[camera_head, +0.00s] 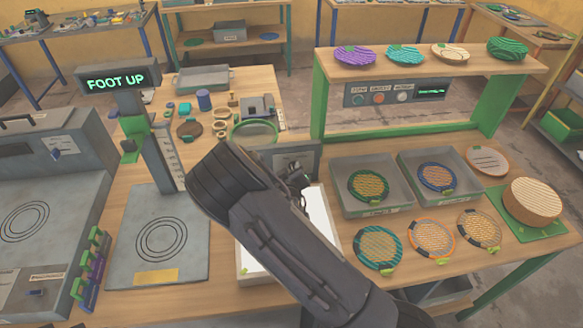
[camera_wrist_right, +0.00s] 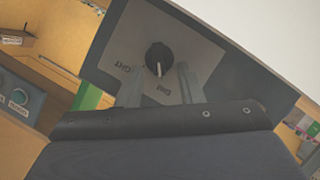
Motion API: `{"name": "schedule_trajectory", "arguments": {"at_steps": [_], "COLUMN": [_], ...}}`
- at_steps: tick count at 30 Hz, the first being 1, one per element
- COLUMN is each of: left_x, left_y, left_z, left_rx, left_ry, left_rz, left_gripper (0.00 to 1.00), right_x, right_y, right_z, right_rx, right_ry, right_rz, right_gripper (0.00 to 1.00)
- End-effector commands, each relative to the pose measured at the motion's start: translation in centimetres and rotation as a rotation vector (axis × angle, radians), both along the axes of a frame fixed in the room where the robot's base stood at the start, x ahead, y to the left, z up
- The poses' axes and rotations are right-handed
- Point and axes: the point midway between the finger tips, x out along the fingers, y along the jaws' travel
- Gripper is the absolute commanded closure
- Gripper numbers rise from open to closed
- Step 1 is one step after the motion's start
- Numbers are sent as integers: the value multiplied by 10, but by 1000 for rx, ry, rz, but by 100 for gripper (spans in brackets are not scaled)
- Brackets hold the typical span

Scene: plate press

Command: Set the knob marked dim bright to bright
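The dim-bright knob (camera_wrist_right: 157,56) is round and black, on a grey plate (camera_wrist_right: 190,45) in the right wrist view. Its pale pointer line is toward the DIM label (camera_wrist_right: 163,88); the partly covered BRIGHT label (camera_wrist_right: 128,75) is to the left. My right gripper (camera_wrist_right: 158,72) is open, with one finger on each side of the knob in the picture. I cannot tell whether the fingers touch it. In the head view my right gripper (camera_head: 297,180) is at the grey box (camera_head: 306,156), and the knob is hidden there. My left gripper is out of view.
A white lit panel (camera_head: 318,212) lies under my right arm. Two grey trays (camera_head: 341,202) with strung discs are to its right. A green ring (camera_head: 240,128) is just behind the grey box. A grey plate with printed rings (camera_head: 190,250) lies left.

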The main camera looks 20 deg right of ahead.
Motion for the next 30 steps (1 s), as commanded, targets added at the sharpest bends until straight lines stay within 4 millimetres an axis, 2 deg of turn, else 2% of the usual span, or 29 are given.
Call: {"name": "schedule_trajectory", "arguments": {"at_steps": [10, 18, 30], "left_x": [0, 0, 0], "left_y": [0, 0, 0], "left_z": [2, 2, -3], "left_rx": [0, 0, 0], "left_ry": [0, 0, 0], "left_rz": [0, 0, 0], "left_gripper": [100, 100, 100], "right_x": [5, 5, 6], "right_y": [-3, -3, -4], "right_z": [-3, -3, -3], "right_rx": [1, 1, 25], "right_ry": [2, 1, -8], "right_rz": [1, 0, -2], "right_gripper": [66, 100, 100]}}
